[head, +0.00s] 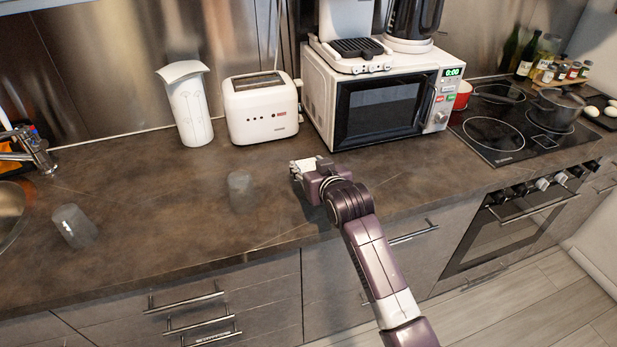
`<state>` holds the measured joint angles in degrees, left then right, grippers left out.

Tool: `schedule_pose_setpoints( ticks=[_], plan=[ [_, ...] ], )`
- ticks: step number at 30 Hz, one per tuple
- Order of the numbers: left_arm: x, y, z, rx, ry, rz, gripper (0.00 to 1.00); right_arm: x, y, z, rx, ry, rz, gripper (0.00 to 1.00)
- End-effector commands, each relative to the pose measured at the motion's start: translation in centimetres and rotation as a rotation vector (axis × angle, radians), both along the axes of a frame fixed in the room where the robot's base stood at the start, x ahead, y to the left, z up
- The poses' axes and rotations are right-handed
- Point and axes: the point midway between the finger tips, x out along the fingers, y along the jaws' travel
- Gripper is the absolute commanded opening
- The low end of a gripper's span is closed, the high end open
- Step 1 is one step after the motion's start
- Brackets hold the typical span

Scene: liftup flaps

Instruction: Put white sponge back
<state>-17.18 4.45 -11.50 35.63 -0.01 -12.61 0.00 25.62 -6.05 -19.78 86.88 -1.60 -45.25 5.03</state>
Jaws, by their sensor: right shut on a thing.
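My right gripper (298,174) reaches in from the lower right, over the counter in front of the toaster and the microwave. It is shut on a small white piece, which looks like the white sponge (306,163). Most of the sponge is hidden by the gripper, and its gap above the counter is hard to judge. My left gripper is not in view.
A toaster (262,112), a white paper-towel-like roll (190,108) and a microwave (385,106) stand along the back. Two clear glasses (240,187) (72,224) are on the counter (150,220). A faucet (38,150) and sink edge (12,212) are at left, a cooktop (515,125) at right.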

Motion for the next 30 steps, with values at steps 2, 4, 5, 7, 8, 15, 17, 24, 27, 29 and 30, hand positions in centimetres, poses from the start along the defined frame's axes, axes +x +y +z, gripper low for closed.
schedule_pose_setpoints(
  ticks=[2, 4, 5, 7, 8, 15, 17, 24, 27, 29, 30],
  plan=[
    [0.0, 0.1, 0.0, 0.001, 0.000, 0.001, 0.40, -0.1, 0.0, -1.4, -0.002, 0.006, 0.000, 0.23],
    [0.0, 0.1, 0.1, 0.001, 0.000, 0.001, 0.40, -0.1, 0.0, -2.6, -0.002, 0.007, 0.000, 0.23],
    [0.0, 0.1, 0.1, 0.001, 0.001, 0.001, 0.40, -0.1, -0.1, -3.0, -0.002, 0.006, 0.000, 0.23],
    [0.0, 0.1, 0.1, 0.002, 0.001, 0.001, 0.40, -0.1, 0.0, -3.7, -0.002, 0.005, 0.000, 0.23],
    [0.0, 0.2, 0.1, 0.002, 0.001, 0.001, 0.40, -0.1, 0.0, -3.9, -0.001, 0.003, 0.000, 0.23],
    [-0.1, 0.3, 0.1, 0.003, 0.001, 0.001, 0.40, -0.1, 0.0, -4.1, -0.001, 0.002, 0.000, 0.23],
    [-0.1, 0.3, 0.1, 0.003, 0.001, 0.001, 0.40, -0.1, 0.0, -4.2, -0.001, 0.002, 0.000, 0.23],
    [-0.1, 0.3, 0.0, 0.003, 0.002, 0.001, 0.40, -0.1, 0.0, -4.3, -0.001, 0.002, 0.000, 0.59],
    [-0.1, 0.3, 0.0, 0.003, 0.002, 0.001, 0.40, -0.1, 0.0, -4.3, -0.001, 0.002, 0.000, 0.60],
    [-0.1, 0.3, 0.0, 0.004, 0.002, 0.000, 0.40, -0.1, 0.0, -4.3, -0.001, 0.002, 0.000, 0.60],
    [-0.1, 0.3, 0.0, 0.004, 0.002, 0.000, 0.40, -0.1, 0.0, -4.3, -0.001, 0.002, 0.000, 0.60]
  ],
)
